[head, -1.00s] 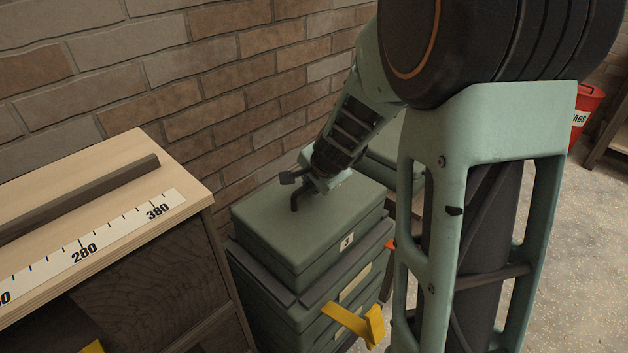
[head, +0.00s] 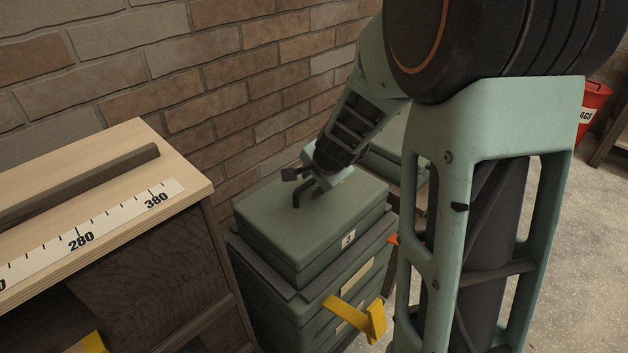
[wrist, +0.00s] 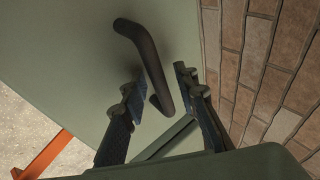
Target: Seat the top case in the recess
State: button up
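The top case (head: 270,218), a green box labelled 3, sits on a stack of similar green cases (head: 290,310), within a dark grey rim (head: 262,268). The recess floor under it is hidden, and I cannot tell whether it is fully down. My gripper (head: 298,185) is at the top of the case, over its lid. In the wrist view my gripper (wrist: 160,76) is open, its two fingers on either side of the dark bar handle (wrist: 145,55). A gap shows between the handle and the right finger; contact with the left finger is unclear.
A yellow lever (head: 368,318) sticks out at the stack's front. A wooden bench (head: 185,165) with a printed scale stands at left. A brick wall (head: 240,75) runs close behind. Another green case (head: 400,150) is behind my arm. A red bucket (head: 592,105) stands far right.

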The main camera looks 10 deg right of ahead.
jog(key=shift+r, duration=0.2)
jog(key=p+v, duration=0.7)
jog(key=v, duration=0.5)
jog(key=shift+f, duration=0.1)
